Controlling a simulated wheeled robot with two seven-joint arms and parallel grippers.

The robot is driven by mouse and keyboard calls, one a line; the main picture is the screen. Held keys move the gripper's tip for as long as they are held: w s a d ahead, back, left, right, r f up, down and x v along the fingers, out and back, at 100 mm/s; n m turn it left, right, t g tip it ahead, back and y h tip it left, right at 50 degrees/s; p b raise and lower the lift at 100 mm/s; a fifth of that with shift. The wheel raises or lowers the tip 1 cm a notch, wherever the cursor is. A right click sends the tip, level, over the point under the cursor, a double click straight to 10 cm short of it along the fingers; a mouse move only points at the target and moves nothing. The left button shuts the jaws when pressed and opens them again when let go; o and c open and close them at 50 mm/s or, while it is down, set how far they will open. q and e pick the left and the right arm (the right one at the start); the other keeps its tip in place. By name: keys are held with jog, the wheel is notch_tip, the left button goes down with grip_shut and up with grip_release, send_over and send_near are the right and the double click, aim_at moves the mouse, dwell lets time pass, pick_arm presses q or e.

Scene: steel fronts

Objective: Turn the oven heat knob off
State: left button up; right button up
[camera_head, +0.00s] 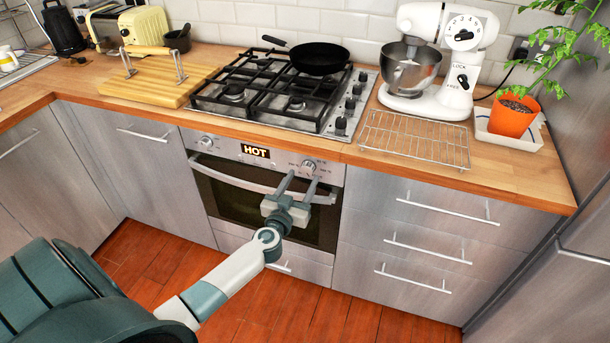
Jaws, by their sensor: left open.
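The oven (222,207) is built in under the counter, with a steel control strip and a dark glass door that is closed. Its display (255,152) reads "HOT". One round knob (308,167) is at the right end of the strip, and another knob (206,141) is at the left end. My left gripper (300,180) is open in front of the oven, its two fingers pointing up at the right knob. The fingertips are just below or at that knob; I cannot tell whether they touch it. My right gripper is not in view.
The oven door handle (225,179) runs across behind my gripper. Above are the gas hob (270,95) with a black pan (318,58), a wire rack (415,138) and a stand mixer (430,60). Drawers with bar handles (447,210) lie to the right.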

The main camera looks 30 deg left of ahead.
aim_at(306, 172)
pick_arm(q)
jog(key=shift+x, duration=1.7)
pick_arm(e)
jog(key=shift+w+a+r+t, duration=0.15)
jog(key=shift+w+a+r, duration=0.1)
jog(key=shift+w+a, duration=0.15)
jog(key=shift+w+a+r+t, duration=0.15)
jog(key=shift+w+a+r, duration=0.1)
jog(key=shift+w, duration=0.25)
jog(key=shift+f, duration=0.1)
pick_arm(q)
jog(key=c, duration=1)
jog(key=shift+c, duration=0.2)
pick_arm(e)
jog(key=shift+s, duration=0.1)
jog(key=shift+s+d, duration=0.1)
